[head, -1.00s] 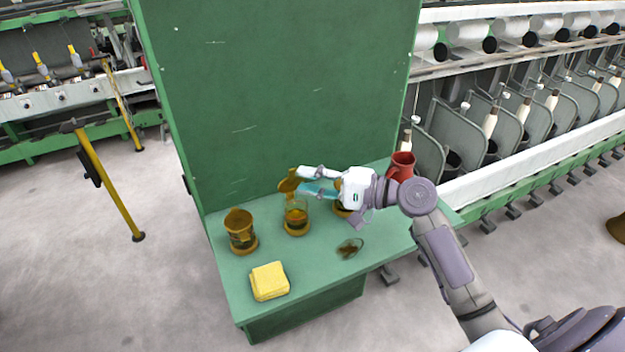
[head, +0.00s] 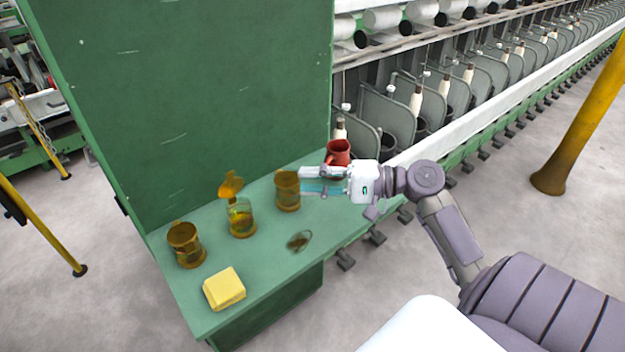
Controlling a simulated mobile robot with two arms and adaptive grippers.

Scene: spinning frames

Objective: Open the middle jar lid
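Three amber jars stand in a row on the green table. The middle jar (head: 241,220) is glassy, and its amber lid (head: 230,186) stands tilted up above the rim at the back, so the jar is open. The left jar (head: 186,247) and the right jar (head: 287,192) stand either side of it. My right gripper (head: 304,180) is open, its two fingers apart and pointing left, beside the right jar and clear of the middle jar. I see nothing between its fingers. My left gripper is out of view.
A yellow block, maybe folded cloth (head: 224,289), lies at the front left of the green table (head: 262,277). A small glassy dish (head: 299,241) lies near the front edge. A red mug (head: 338,153) stands behind my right gripper. A tall green panel (head: 190,90) closes the back.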

